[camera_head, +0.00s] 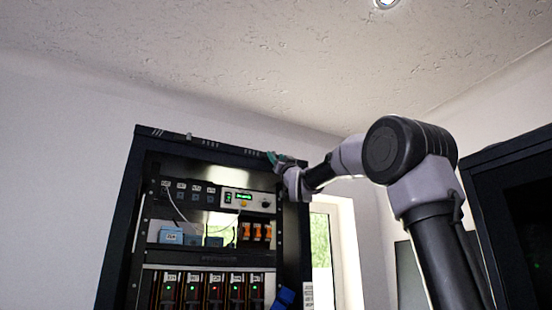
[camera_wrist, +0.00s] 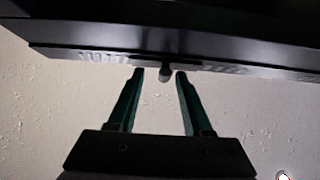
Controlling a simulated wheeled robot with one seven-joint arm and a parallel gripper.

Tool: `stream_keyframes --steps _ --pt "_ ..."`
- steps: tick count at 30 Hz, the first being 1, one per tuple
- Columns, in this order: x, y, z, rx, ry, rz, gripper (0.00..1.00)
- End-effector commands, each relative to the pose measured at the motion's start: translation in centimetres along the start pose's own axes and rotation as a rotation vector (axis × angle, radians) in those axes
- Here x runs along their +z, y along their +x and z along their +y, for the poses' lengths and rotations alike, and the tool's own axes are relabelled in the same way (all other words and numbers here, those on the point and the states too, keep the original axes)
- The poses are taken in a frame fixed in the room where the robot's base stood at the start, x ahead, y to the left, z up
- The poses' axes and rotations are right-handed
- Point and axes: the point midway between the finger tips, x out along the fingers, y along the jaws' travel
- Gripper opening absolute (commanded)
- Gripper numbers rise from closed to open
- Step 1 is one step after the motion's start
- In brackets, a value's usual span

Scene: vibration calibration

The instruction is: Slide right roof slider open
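A black rack cabinet (camera_head: 126,215) stands left of centre in the head view, with vent slots and a small knob (camera_head: 189,137) along its top front edge. My gripper (camera_head: 271,157) is up at the right end of that edge and hides what lies behind it. In the wrist view, a grey slotted strip (camera_wrist: 100,58) runs along the cabinet edge with a short rounded knob (camera_wrist: 165,74), apparently on the right roof slider. My gripper (camera_wrist: 160,74) is open, its two green fingers on either side of the knob, which is closer to the right finger. No clear contact shows.
The cabinet holds shelves of instruments (camera_head: 245,200) and several lit modules (camera_head: 213,290). A second dark cabinet (camera_head: 510,200) stands at the right. A window (camera_head: 322,245) is behind. The space above the cabinet, under the ceiling (camera_head: 250,60), is clear.

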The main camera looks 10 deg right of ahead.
Motion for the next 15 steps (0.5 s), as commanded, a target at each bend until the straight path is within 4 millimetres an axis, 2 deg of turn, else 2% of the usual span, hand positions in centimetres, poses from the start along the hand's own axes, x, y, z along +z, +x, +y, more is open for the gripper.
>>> stream_keyframes --steps 8,11,15 --pt "-0.1 -0.5 -0.1 -0.002 0.0 0.001 0.5" --pt "-0.1 -1.8 -0.1 -0.001 -0.001 0.0 0.5" --pt "-0.1 -4.6 0.0 0.0 0.0 0.0 0.5"
